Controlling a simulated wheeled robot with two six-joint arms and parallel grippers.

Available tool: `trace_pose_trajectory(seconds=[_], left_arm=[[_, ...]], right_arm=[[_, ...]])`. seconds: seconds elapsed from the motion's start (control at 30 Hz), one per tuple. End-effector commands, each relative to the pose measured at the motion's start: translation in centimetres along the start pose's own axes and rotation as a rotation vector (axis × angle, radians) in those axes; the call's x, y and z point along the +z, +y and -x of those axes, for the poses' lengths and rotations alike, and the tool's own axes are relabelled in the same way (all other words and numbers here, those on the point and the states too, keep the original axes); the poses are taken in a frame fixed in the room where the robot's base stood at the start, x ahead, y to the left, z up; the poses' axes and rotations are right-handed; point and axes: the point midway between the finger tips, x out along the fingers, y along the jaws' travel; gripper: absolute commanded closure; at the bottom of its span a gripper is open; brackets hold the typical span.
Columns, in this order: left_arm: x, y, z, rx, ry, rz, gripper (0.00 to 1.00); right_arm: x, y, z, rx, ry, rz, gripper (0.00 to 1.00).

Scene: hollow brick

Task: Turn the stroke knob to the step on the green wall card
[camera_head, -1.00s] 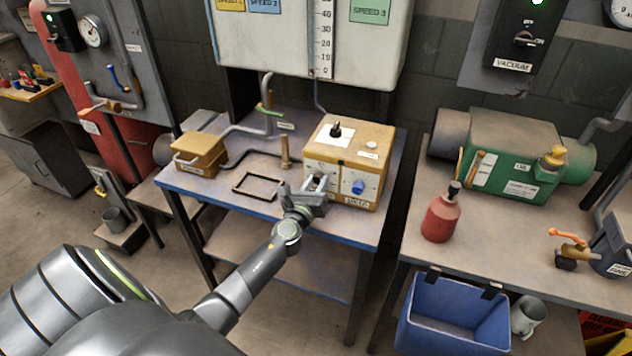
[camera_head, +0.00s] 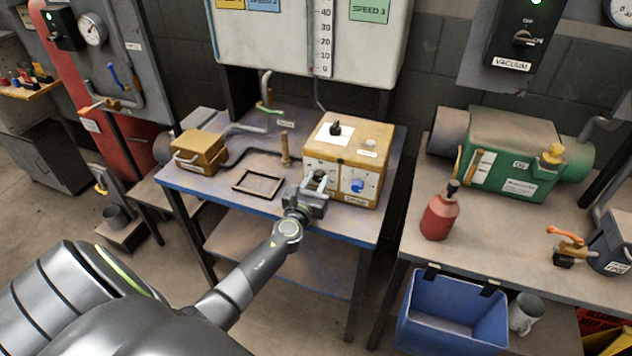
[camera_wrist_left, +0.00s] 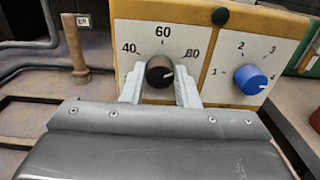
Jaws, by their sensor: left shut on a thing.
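A yellow-brown control box (camera_head: 350,145) stands on the bench. In the left wrist view its white front panel (camera_wrist_left: 212,40) carries a dark knob (camera_wrist_left: 160,71) on a scale marked 40, 60 and 80. Its pale mark seems to point right. To the right, a blue knob (camera_wrist_left: 251,79) with steps 1 to 4 has its mark toward the lower right. My left gripper (camera_head: 318,182) is shut on the dark knob, one finger on each side. I cannot read which knob is labelled stroke. The green wall card (camera_head: 370,10) reads "SPEED 3".
A black knob (camera_head: 336,128) stands on the box top. Left of the box are an upright brass post (camera_head: 285,150), an empty dark frame (camera_head: 258,186) and a small yellow box (camera_head: 199,152). A red bottle (camera_head: 440,215) and a green machine (camera_head: 512,150) stand on the right bench.

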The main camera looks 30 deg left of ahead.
Motion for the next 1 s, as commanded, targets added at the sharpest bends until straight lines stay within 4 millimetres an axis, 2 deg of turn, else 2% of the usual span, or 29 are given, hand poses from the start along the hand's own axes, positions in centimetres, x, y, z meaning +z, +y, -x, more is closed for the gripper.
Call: trace_pose_trajectory(seconds=[0.03, 0.07, 0.23, 0.5, 0.63, 0.77, 1.0], left_arm=[[-0.3, 0.0, 0.1, 0.0, 0.006, 0.001, 0.95], [-0.3, 0.0, 0.1, 0.0, 0.006, 0.001, 0.71], [-0.2, 0.0, 0.1, 0.0, 0.004, 0.001, 0.5], [-0.1, 0.0, 0.1, 0.0, 0.001, 0.001, 0.5], [-0.1, 0.0, 0.9, 0.0, 0.002, 0.001, 0.5], [0.0, 0.0, 2.8, 0.0, 0.003, 0.002, 0.5], [-0.2, 0.1, 7.9, 0.001, 0.005, 0.003, 0.5]], right_arm=[[0.0, 0.0, 0.0, 0.0, 0.0, 0.0, 0.64], [0.0, 0.0, 0.0, 0.0, 0.0, 0.0, 0.64], [0.0, 0.0, 0.0, 0.0, 0.0, 0.0, 0.64], [0.0, 0.0, 0.0, 0.0, 0.0, 0.0, 0.64], [0.0, 0.0, 0.1, 0.0, 0.0, 0.0, 0.64], [0.0, 0.1, 0.5, 0.0, 0.0, 0.0, 0.64], [-0.1, 0.1, 0.5, 0.0, 0.0, 0.0, 0.64]])
